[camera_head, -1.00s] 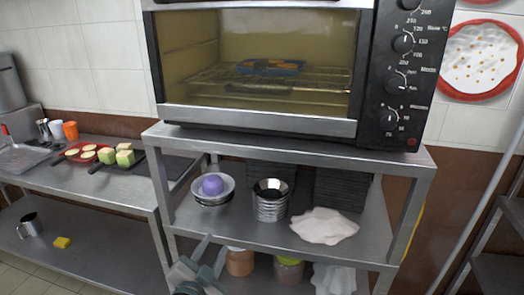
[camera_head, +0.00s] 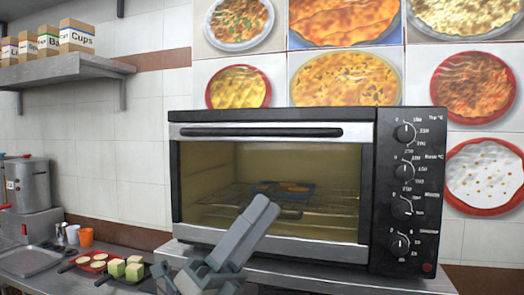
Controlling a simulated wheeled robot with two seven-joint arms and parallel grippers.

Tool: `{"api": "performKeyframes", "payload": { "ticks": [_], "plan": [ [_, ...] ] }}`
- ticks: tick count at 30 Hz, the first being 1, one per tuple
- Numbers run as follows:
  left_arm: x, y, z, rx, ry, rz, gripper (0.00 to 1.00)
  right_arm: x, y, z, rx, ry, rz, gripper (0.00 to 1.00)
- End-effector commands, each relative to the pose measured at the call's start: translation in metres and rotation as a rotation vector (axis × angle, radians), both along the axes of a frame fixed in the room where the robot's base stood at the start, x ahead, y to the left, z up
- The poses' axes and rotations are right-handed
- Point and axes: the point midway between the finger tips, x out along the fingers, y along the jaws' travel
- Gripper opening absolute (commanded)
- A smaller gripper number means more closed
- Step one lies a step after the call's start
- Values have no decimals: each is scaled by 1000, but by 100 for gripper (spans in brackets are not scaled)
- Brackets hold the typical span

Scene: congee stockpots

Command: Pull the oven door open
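The oven (camera_head: 372,190) is a black and silver box on a steel shelf unit. Its door (camera_head: 270,235) is shut, with a glass window in a metal frame. A long horizontal handle (camera_head: 262,132) runs along the top of the door. My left gripper (camera_head: 262,208) is grey and points up and right in front of the lower part of the window, below the handle and apart from it. Nothing shows in its grasp; whether its fingers are apart is unclear from this angle. My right gripper is out of view.
Inside the oven a blue tray (camera_head: 290,187) with food sits on a wire rack. Control knobs (camera_head: 404,133) line the oven's right side. At left, a counter holds a red plate (camera_head: 92,262) and green cubes (camera_head: 117,267). Boxes (camera_head: 77,36) stand on a wall shelf.

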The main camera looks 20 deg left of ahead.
Motion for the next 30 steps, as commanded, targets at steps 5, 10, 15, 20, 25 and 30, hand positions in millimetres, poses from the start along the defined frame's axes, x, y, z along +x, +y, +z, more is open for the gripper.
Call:
{"api": "performKeyframes", "payload": {
  "ticks": [5, 10, 15, 20, 25, 30],
  "plan": [
    [-40, -39, 40, 300, -330, 59, 35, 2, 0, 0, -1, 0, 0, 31],
    [-64, -66, 53, 594, -611, 152, 35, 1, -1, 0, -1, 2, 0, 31],
    [-68, -76, 56, 896, -854, 279, 35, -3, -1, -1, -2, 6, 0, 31],
    [-56, -66, 62, 1186, -1034, 431, 35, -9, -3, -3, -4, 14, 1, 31],
    [-36, -32, 81, 1498, -1161, 625, 35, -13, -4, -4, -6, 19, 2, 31],
    [-22, 22, 114, 1801, -1194, 839, 35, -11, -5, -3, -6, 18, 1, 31]
  ]
}}
